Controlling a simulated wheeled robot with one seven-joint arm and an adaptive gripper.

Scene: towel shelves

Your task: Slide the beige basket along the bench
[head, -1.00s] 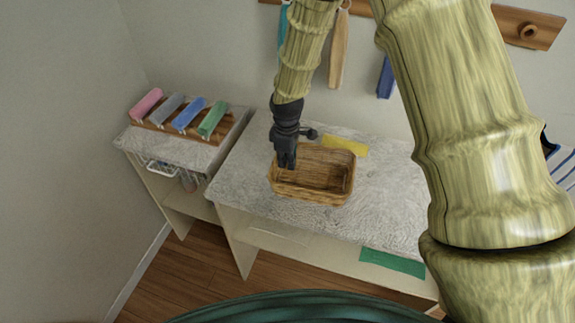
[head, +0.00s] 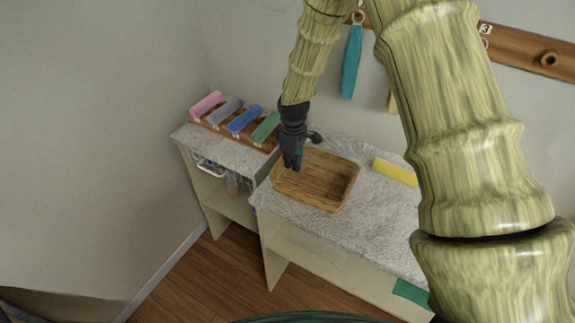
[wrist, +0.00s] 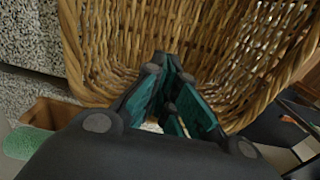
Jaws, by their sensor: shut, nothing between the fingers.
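The beige wicker basket (head: 325,185) stands upright on the grey speckled bench (head: 375,230), close to the bench's left end. My gripper (head: 293,163) is shut and empty at the basket's back left corner, its fingers pointing down and overlapping the basket in the head view. In the wrist view, the basket's woven wall (wrist: 215,40) fills the upper part, right before the teal-padded fingers (wrist: 170,90). I cannot tell whether the fingers touch the wicker.
A yellow strip (head: 395,172) lies on the bench right of the basket, with clear surface between. A lower stand at the left holds several rolled towels (head: 245,118). A green strip (head: 410,292) is on the bench front. A teal towel (head: 351,62) hangs from the wall rail.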

